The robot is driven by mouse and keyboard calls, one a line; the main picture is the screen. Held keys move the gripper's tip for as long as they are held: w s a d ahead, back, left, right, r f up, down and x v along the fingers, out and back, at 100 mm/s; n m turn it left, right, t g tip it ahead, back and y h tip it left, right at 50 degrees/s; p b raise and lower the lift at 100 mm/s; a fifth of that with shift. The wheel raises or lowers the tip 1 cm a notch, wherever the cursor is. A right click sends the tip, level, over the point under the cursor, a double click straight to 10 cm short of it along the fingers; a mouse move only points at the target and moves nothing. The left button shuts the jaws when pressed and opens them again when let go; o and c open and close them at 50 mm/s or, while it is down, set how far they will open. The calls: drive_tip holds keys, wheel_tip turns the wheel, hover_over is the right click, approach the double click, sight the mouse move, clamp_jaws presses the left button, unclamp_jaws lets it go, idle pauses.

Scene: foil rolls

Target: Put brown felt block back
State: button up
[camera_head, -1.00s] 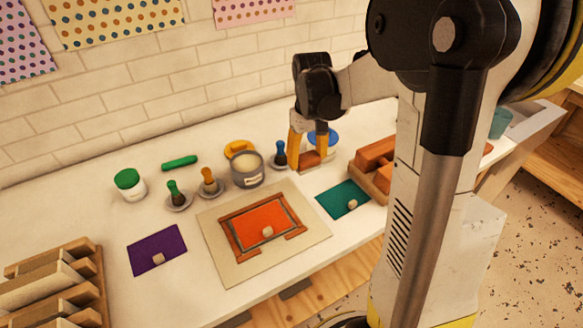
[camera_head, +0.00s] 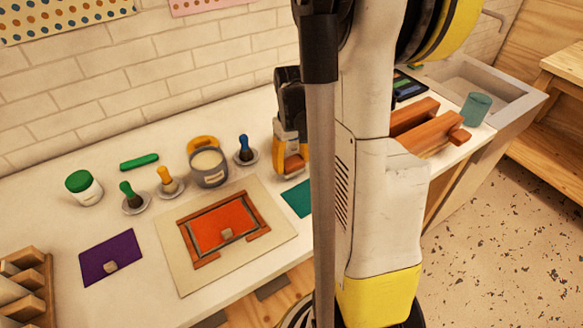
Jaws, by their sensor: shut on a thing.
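My gripper (camera_head: 290,165) points down over the back of the white counter, right of the blue-handled brush. It is shut on a small brown block (camera_head: 293,165), which looks like the brown felt block. My own arm stands in front and hides the gripper's right side and part of the counter there. Whether the block touches the counter is hard to tell. A holder with long reddish-brown blocks (camera_head: 425,128) is partly visible to the right of my arm.
A beige board (camera_head: 170,235) carries an orange sheet (camera_head: 222,222) in a brown frame. A purple sheet (camera_head: 108,256) lies left, a teal sheet (camera_head: 297,199) right, partly hidden. A sink (camera_head: 480,85) is far right.

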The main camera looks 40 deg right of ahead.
drive_tip(key=shift+f, duration=0.7)
drive_tip(key=shift+f, duration=0.15)
drive_tip(key=o, duration=1.1)
